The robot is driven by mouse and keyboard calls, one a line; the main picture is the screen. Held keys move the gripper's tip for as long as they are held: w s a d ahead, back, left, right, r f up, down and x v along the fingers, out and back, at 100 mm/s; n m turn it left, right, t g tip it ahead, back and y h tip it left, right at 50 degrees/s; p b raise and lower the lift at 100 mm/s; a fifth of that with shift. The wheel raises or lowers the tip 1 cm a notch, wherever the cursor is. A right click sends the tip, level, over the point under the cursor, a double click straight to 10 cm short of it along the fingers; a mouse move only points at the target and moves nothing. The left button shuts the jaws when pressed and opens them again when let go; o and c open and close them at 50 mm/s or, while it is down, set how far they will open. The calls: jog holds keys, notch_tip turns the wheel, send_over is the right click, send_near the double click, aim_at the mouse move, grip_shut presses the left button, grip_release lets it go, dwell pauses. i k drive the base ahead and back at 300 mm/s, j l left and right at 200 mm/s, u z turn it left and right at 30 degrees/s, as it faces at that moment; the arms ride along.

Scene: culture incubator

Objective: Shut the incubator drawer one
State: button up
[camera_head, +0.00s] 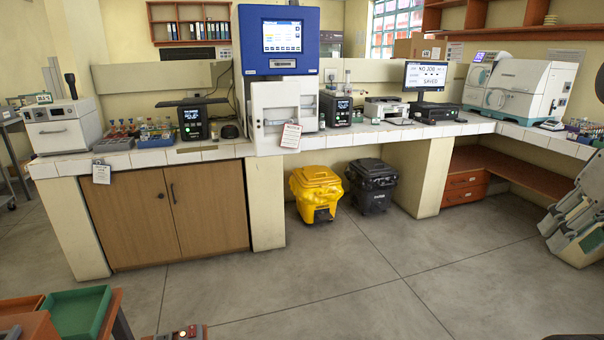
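A tall blue and white machine (250,50) with a lit screen stands on the white-tiled bench at the back centre; it looks like the incubator. Its lower white front (272,98) has block-like sections that look like drawers. A lower white part (262,135) seems to stick out past the bench edge, with a paper tag (291,136) hanging at its right. I cannot tell which section is drawer one or how far any is open. My gripper is not in view.
A yellow bin (316,190) and a black bin (372,182) stand under the bench, right of the machine. A wooden cabinet (168,215) is at left. A green tray (78,312) is at front left. The grey floor (400,275) ahead is clear.

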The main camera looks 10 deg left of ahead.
aim_at(272, 104)
jog(key=i+l+u, duration=0.1)
jog(key=i+u, duration=0.3)
jog(key=i+l+u, duration=0.35)
jog(key=i+j, duration=0.15)
jog(key=i, duration=0.85)
